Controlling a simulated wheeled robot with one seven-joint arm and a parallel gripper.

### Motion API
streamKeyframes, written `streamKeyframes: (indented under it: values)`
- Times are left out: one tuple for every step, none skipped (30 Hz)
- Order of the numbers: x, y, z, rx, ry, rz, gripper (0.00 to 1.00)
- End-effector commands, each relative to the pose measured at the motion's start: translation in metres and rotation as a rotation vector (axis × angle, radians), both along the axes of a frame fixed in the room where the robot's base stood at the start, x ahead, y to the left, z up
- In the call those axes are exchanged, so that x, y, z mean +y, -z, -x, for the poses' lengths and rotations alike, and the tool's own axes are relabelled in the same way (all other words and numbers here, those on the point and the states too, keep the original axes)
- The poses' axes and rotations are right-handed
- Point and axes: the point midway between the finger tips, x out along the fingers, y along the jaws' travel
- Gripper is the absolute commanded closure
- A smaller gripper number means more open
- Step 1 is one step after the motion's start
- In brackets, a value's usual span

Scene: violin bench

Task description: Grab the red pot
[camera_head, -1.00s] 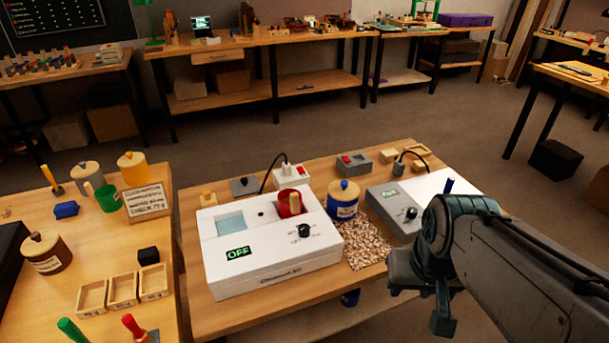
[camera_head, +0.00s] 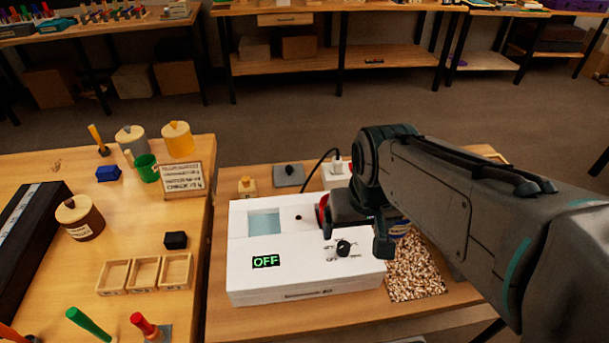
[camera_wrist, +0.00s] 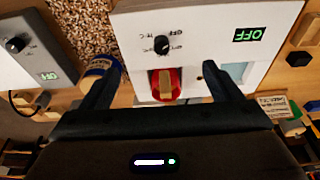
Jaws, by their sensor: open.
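The red pot (camera_wrist: 159,91) shows in the wrist view, set in the top of the white machine, with a tan wooden piece on it. In the head view only a sliver of the red pot (camera_head: 323,209) shows, as my arm hides the rest. The white machine (camera_head: 290,272) has a display reading OFF and a black knob. My gripper (camera_wrist: 157,82) is open, with its two dark fingers apart on either side of the red pot in the picture. Nothing is between the fingers in their grip. The height of the fingertips over the pot is hard to tell.
A blue-and-tan jar (camera_wrist: 98,68) is close beside the left finger in the wrist view. A speckled mat (camera_head: 415,272) lies right of the machine. A grey device (camera_wrist: 28,55) is at the wrist view's left. The left table holds wooden trays (camera_head: 145,274) and a brown jar (camera_head: 80,218).

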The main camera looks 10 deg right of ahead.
Motion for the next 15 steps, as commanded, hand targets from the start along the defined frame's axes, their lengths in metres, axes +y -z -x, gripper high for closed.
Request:
streamKeyframes:
  values:
    - [-0.001,-0.007,-0.01,0.017,0.009,0.001,0.16]
    - [-0.001,-0.009,-0.017,0.028,0.009,0.0,0.16]
    - [0.0,-0.013,-0.027,0.045,0.008,0.001,0.16]
    - [0.0,-0.016,-0.035,0.058,0.006,0.002,0.16]
    - [0.0,-0.018,-0.044,0.071,0.003,0.002,0.16]
    - [0.001,-0.021,-0.056,0.089,-0.001,0.002,0.16]
    - [0.002,-0.023,-0.064,0.103,-0.004,0.002,0.16]
    - [0.003,-0.024,-0.073,0.116,-0.007,0.003,0.16]
    - [0.003,-0.024,-0.085,0.133,-0.011,0.002,0.16]
    - [0.004,-0.025,-0.093,0.145,-0.013,0.003,0.16]
    - [0.004,-0.025,-0.1,0.157,-0.015,0.002,0.16]
    - [0.005,-0.024,-0.11,0.171,-0.017,0.002,0.16]
    - [0.005,-0.023,-0.116,0.18,-0.018,0.001,0.16]
    - [0.005,-0.023,-0.122,0.188,-0.019,0.001,0.16]
    - [0.005,-0.022,-0.129,0.2,-0.02,0.001,0.16]
